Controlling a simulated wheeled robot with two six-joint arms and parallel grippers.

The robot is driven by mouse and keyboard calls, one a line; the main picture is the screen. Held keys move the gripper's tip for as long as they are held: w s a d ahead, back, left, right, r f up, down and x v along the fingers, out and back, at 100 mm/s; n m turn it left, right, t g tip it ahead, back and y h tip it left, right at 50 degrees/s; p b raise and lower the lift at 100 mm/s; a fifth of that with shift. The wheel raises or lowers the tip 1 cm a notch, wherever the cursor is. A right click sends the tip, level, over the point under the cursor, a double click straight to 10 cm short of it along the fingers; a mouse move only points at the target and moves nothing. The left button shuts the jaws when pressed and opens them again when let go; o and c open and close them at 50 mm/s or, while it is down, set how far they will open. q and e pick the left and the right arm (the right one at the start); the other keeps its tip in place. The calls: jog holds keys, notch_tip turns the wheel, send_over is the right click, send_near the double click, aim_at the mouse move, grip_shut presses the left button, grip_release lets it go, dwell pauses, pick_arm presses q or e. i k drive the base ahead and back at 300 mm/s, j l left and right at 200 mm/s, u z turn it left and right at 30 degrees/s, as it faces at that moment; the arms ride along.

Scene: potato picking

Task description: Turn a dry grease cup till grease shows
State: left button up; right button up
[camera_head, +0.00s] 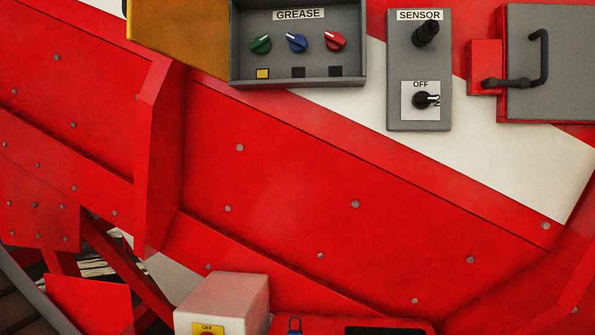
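The grey GREASE box (235,45) is at the top centre of the head view, with its yellow door (178,35) swung open to the left. Inside are a green cup knob (261,44), a blue cup knob (297,42) and a red cup knob (335,41). The small window under the green knob (263,74) is yellow. The window under the blue knob (298,72) and the window under the red knob (335,71) are dark. Neither of my grippers is in view.
A grey SENSOR panel (396,65) has a black knob and a switch marked OFF. A grey door with a black handle (543,55) is at the top right. A pale box (225,295) with an OFF label is at the bottom. Sloping red panels fill the middle, clear of loose objects.

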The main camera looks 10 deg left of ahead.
aim_at(336, 42)
jog(key=j+z, duration=0.1)
jog(key=j, duration=0.4)
jog(key=k+j, duration=0.1)
jog(key=j, duration=0.4)
jog(key=j+z, duration=0.15)
jog(key=j, duration=0.35)
jog(key=k+j+z, duration=0.1)
jog(key=j, duration=0.4)
jog(key=i+l, duration=0.1)
jog(key=l, duration=0.4)
